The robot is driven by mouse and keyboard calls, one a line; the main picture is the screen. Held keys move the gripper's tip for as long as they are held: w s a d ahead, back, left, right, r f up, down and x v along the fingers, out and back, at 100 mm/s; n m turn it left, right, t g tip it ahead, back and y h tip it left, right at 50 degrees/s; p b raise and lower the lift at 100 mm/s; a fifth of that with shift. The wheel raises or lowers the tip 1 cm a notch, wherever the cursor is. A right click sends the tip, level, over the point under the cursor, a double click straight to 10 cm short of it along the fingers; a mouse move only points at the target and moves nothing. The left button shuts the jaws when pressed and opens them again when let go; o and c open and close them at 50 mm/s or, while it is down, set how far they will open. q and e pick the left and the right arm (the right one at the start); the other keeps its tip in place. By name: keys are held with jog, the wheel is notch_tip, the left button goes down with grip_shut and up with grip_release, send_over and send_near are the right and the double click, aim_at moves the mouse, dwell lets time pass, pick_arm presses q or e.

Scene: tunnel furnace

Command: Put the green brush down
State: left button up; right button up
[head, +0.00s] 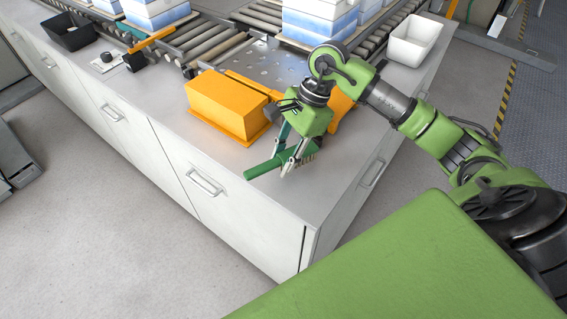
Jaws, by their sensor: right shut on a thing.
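The green brush (264,168) has a long handle pointing left and pale bristles on its right part. It is at the right end of the grey counter (330,185), near the front edge. My right gripper (293,163) points down and is shut on the brush. The fingers partly hide the brush's middle. I cannot tell whether the brush touches the counter top or is just above it. My left gripper does not show in the head view.
An orange box (225,105) stands just left of my right gripper. A white bin (414,40) is at the counter's back right. A roller conveyor with blue-white boxes (320,20) runs behind. A black tray (68,32) is far left. Bare counter lies left of the orange box.

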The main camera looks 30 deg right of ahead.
notch_tip(320, 180, down, 2)
jog(key=shift+f+p, duration=0.1)
jog(key=shift+p, duration=0.5)
jog(key=shift+f, duration=0.35)
jog(key=shift+f, duration=0.15)
jog(key=o, duration=1.2)
jog(key=shift+c, duration=0.2)
